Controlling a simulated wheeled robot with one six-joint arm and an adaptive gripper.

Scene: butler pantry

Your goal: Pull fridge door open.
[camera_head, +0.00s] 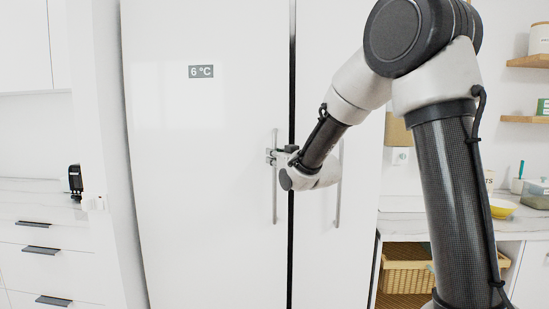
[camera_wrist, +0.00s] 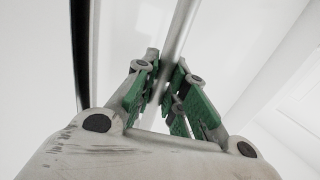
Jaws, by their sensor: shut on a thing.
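The white fridge has a left door (camera_head: 200,190) with a 6 °C display and a right door (camera_head: 318,250), with a narrow dark vertical gap between them. The left door's slim upright metal handle (camera_head: 275,205) runs beside the gap. My gripper (camera_head: 270,157) is at the middle of this handle. In the wrist view, the green-padded fingers (camera_wrist: 165,88) are shut around the handle bar (camera_wrist: 181,28). The lower part of the bar is hidden by the fingers there. The right door's handle (camera_head: 338,205) is free and partly behind my arm.
A white counter with drawers (camera_head: 45,235) stands left of the fridge, with a small dark device (camera_head: 75,180) on it. At right are a counter with a yellow bowl (camera_head: 503,208), a wicker basket (camera_head: 405,276) below and wall shelves (camera_head: 530,61). My arm covers part of this side.

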